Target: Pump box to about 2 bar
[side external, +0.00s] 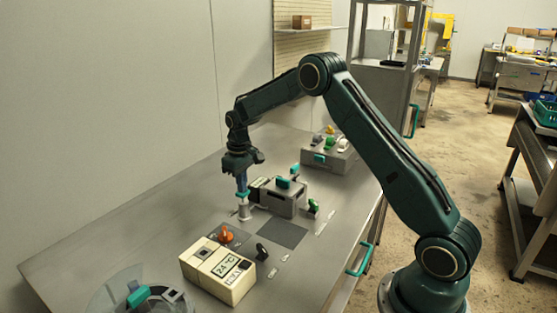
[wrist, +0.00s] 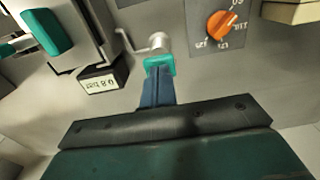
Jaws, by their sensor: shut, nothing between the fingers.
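The grey box (side external: 286,202) with a teal latch on its lid stands mid-table; part of it shows at the left of the wrist view (wrist: 85,35). A small pressure display (wrist: 100,83) beside it is upside down in the wrist view and seems to read about 0.8 bar. A pale hand pump (side external: 244,211) with a teal handle (wrist: 159,64) stands beside the box, with a thin hose or pipe at its side. My gripper (side external: 242,188) points down, shut and empty, its blue fingertips (wrist: 158,76) at the pump handle, touching or almost touching it.
A cream unit (side external: 216,271) showing 24 °C and an orange dial (side external: 226,236) stand in front of the pump. A round vessel (side external: 150,298) is at the front left. Another grey box (side external: 328,155) stands behind. The table's left side is clear.

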